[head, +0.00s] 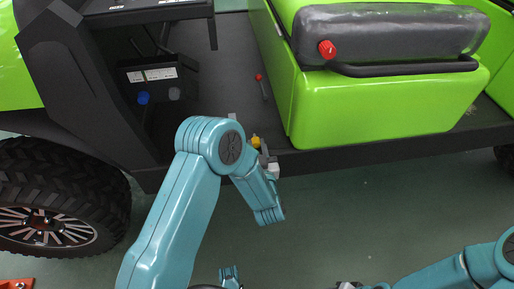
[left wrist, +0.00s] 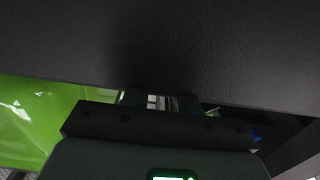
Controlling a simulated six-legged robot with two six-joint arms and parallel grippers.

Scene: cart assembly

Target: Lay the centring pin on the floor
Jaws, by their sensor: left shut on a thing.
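My left gripper (head: 266,160) is at the sill of the green cart, beside the dark cart floor and below the seat box. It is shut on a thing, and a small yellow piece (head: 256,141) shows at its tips. This looks like the centring pin, but most of it is hidden. In the left wrist view the fingers (left wrist: 155,101) are partly hidden under a dark panel, and the pin cannot be made out. My right arm comes in at the lower right; a small grey part of its end (head: 350,285) shows at the bottom edge, its jaws unclear.
The cart's dark floor edge (head: 390,146) runs across behind my left arm. The green seat box (head: 385,105) stands to the right of the gripper. A red-knobbed lever (head: 261,87) rises from the cart floor. A wheel (head: 60,200) is at left. The green ground (head: 390,210) in front is clear.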

